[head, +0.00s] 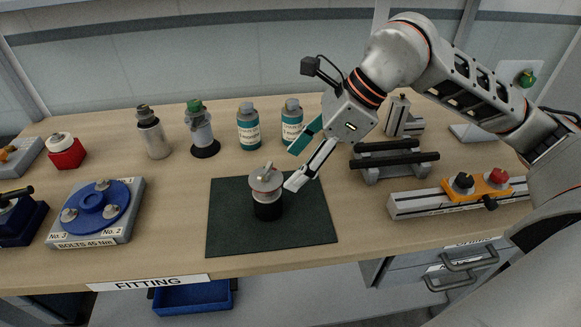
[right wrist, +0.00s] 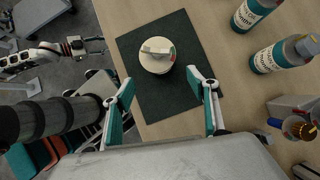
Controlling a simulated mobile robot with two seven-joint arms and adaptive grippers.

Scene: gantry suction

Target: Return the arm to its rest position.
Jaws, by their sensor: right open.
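My right gripper (head: 300,160) is open and empty, just above and to the right of a metal-topped canister with a black base (head: 267,198). The canister stands upright on a dark green mat (head: 225,235). In the right wrist view the two fingers (right wrist: 168,95) are spread wide, with the canister (right wrist: 156,58) ahead of them and apart from them. My right arm (head: 450,75) reaches in from the right over the bench. My left gripper does not show in the head view.
Teal-labelled bottles (head: 248,130) and metal flasks (head: 152,135) stand behind the mat. A black-barred rack (head: 390,165) and a rail with an orange block (head: 420,203) lie to the right. A blue bolt fixture (head: 97,210) sits left. Bare bench (head: 175,205) separates it from the mat.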

